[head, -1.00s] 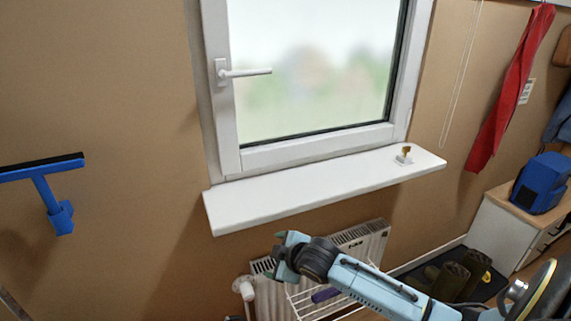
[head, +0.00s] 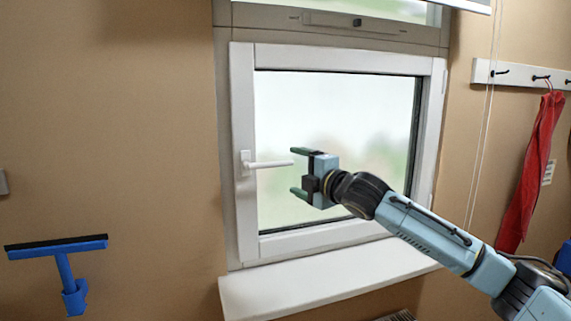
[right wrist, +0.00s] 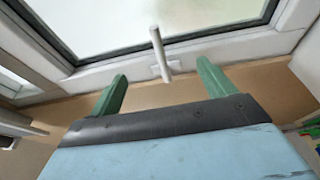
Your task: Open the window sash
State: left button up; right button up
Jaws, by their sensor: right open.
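The white window sash (head: 245,205) appears to sit closed in its frame (head: 226,110). Its white lever handle (head: 268,164) is on the left side and points horizontally to the right. My right gripper (head: 294,171) is open and empty in front of the glass, just right of the handle's free end, with its green fingers pointing left. In the right wrist view the handle (right wrist: 159,50) shows between and beyond the fingers of the right gripper (right wrist: 160,72). I see no contact between them. My left gripper is not in view.
The white sill (head: 300,290) juts out below the window. A blue squeegee-like tool (head: 62,270) is on the wall at left. A pull cord (head: 482,130) and a red cloth (head: 532,170) hang on the right. The wall left of the window is otherwise mostly clear.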

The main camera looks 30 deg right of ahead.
aim_at(279, 165)
jog(key=w, duration=0.2)
jog(key=w+p, duration=0.1)
jog(key=w, duration=0.1)
jog(key=shift+w+a+r, duration=0.1)
jog(key=shift+a+r, duration=0.1)
jog(key=w+p, duration=0.4)
jog(key=shift+w+a, duration=0.1)
jog(key=shift+w, duration=0.05)
jog(key=shift+w+f, duration=0.2)
jog(key=shift+w, duration=0.3)
grip_shut()
dwell(0.6)
jog(key=shift+s, duration=0.1)
